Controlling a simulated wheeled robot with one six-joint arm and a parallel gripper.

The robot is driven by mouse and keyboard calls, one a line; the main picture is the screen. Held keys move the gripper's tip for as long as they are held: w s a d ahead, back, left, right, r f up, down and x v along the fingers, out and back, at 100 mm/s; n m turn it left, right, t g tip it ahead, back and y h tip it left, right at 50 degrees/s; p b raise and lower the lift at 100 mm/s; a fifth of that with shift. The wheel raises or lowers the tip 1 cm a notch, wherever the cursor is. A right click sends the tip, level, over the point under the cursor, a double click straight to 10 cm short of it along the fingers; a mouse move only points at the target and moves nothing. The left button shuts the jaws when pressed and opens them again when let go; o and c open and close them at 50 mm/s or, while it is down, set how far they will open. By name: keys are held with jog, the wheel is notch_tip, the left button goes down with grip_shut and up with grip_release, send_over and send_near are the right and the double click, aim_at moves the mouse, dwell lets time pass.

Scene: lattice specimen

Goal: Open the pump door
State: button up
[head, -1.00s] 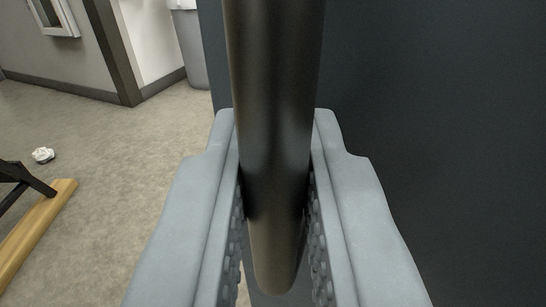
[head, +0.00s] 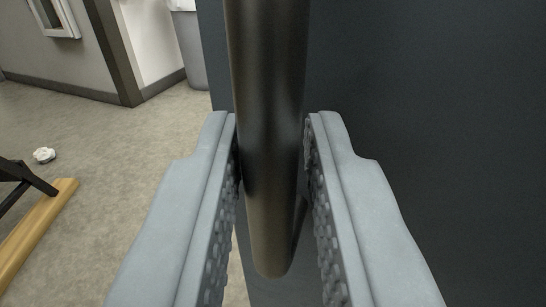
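The pump door (head: 430,120) is a dark grey flat panel filling the right side of the head view. Its handle (head: 268,110) is a dark, round, vertical bar standing out from the panel. The bar's lower end shows, with a short link back toward the door at its right. My gripper (head: 272,125) has its two light grey fingers on either side of the bar. A gap shows between the right finger and the bar; the left finger is very near or touching it. The gripper is open around the bar. The door's hinge side is out of view.
Open floor (head: 130,180) lies to the left. A grey bin (head: 190,45) stands by the wall at the back. A crumpled white paper (head: 44,155) lies on the floor, and a wooden beam with a black frame (head: 40,230) is at the lower left.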

jog(key=s, duration=1.1)
jog(key=shift+d, duration=0.45)
jog(key=s+a+r+h, duration=0.1)
jog(key=s+a+r, duration=0.15)
jog(key=r, duration=1.25)
jog(key=s+a+r+h, duration=0.15)
jog(key=s+r, duration=0.25)
jog(key=r, duration=1)
jog(key=s+a+r, duration=0.2)
jog(key=s+r, duration=0.7)
jog(key=s, duration=0.3)
jog(key=s+a+r, duration=0.3)
jog(key=s+r, duration=0.7)
jog(key=s, duration=0.2)
jog(key=shift+s+m+g+y, duration=0.3)
jog(key=shift+s+m+y, duration=0.05)
jog(key=shift+m+y, duration=0.1)
